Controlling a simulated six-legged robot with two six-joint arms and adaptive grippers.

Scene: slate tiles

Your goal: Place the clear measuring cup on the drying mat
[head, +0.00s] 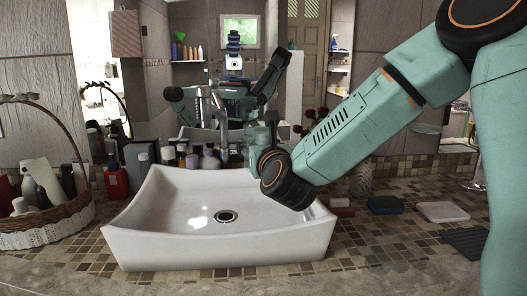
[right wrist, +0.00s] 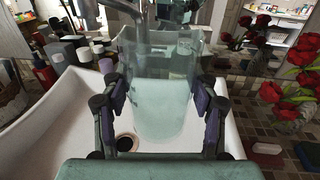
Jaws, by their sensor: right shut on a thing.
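The clear measuring cup (right wrist: 160,95) is upright between the fingers of my right gripper (right wrist: 161,98) in the right wrist view, over the sink basin. The fingers are shut on its two sides. In the head view my right gripper (head: 258,154) points away from me at the back right of the sink, and my wrist hides most of it; I cannot make out the cup there. A dark ribbed mat, the drying mat (head: 466,241), lies on the counter at the far right, partly cut off by my arm. My left gripper is not in view.
The white sink (head: 170,222) fills the middle, with a faucet (right wrist: 138,22) just behind the cup. A blue sponge (head: 385,204) and a white dish (head: 443,211) lie between sink and mat. Bottles stand behind the sink; a wicker basket (head: 48,228) is at left. Red flowers (right wrist: 292,85) stand to the right.

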